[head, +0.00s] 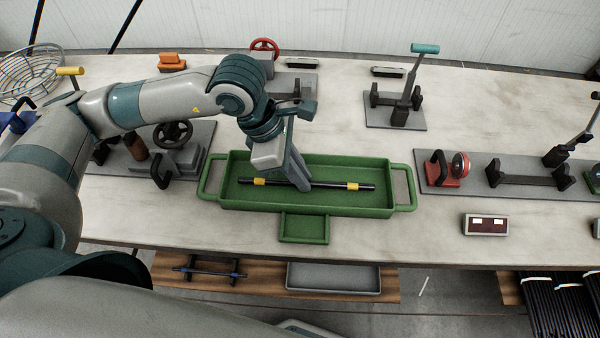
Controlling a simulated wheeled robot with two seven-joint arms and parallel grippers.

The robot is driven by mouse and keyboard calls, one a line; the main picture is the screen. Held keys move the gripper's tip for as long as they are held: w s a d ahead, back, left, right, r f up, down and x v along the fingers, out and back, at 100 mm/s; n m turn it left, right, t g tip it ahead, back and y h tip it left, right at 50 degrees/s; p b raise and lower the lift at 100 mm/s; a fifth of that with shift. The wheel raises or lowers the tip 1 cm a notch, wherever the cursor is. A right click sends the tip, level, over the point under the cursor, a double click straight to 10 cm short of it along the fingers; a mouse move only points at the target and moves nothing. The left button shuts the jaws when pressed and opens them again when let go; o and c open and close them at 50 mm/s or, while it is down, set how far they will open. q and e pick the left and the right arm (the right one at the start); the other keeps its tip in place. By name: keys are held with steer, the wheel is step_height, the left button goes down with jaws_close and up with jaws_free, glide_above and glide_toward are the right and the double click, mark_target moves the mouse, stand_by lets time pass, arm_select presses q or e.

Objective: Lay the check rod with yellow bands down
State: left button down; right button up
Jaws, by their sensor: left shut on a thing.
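The check rod (330,185) is black with a yellow band near each end. It lies roughly level, left to right, within the outline of the green tray (345,208). My left gripper (300,184) points down over the tray and is shut on the rod near its middle. I cannot tell whether the rod touches the tray floor. The fingertips partly hide the rod's middle. My right gripper is not in view.
A small green side tray (304,229) joins the front of the big one. A fixture with a teal-handled lever (400,105) stands behind right. A grey plate with clamps (520,178) is at right. A small display box (486,224) sits at front right. Bare tabletop lies between.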

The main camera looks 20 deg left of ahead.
arm_select(q)
steer(key=shift+f, duration=0.15)
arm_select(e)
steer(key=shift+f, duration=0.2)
arm_select(q)
steer(key=c, duration=1.7)
jaws_free()
steer(key=shift+f, duration=0.1)
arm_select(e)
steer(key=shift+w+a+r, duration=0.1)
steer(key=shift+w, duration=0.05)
